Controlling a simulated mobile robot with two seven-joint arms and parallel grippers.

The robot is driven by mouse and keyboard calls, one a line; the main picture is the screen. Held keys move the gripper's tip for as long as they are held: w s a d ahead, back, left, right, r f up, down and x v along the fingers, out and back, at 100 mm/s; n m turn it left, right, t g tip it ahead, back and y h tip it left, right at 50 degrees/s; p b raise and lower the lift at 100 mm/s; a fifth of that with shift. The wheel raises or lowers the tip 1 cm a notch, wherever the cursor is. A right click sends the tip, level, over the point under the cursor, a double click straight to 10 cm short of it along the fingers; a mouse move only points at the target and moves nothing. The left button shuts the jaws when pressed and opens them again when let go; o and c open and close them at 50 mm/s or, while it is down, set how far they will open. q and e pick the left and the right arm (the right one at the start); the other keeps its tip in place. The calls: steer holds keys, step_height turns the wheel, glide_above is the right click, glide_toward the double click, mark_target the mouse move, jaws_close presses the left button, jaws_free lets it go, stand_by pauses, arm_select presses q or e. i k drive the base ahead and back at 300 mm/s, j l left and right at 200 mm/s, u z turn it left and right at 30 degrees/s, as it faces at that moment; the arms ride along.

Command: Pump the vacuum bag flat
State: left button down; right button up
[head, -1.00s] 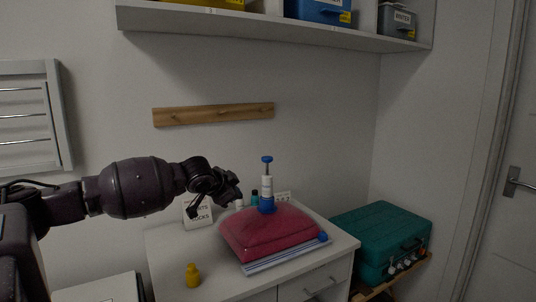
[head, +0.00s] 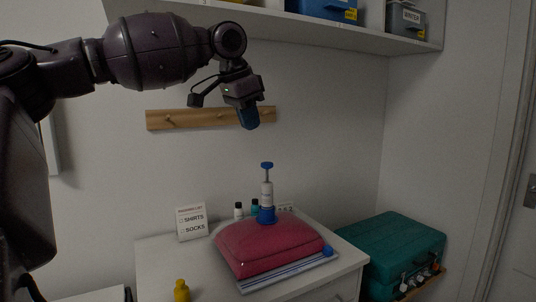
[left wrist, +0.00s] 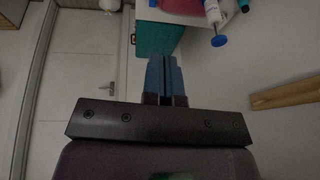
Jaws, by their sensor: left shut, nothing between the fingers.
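The vacuum bag (head: 262,249) is a puffed-up, dark pink cushion shape lying on a white cabinet top, with a striped flat edge along its front. A white pump with blue base and blue knob (head: 267,196) stands upright at the bag's back edge, its knob raised on a thin rod. A blue cap (head: 328,250) sits at the bag's front right corner. My left gripper (head: 248,117) is shut and empty, high above the pump and a little to its left. In the left wrist view its blue fingers (left wrist: 164,78) are together, and the pump knob (left wrist: 219,41) shows beyond. My right gripper is not seen.
A sign card (head: 192,222) and small bottles (head: 239,210) stand behind the bag; a yellow bottle (head: 181,290) is at front left. A teal case (head: 392,250) sits at right. A peg rail (head: 211,117) is behind my gripper, with a shelf (head: 290,29) above.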

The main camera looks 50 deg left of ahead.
mark_target(266, 165)
steer(key=i+j, duration=0.6)
steer(key=j, duration=0.25)
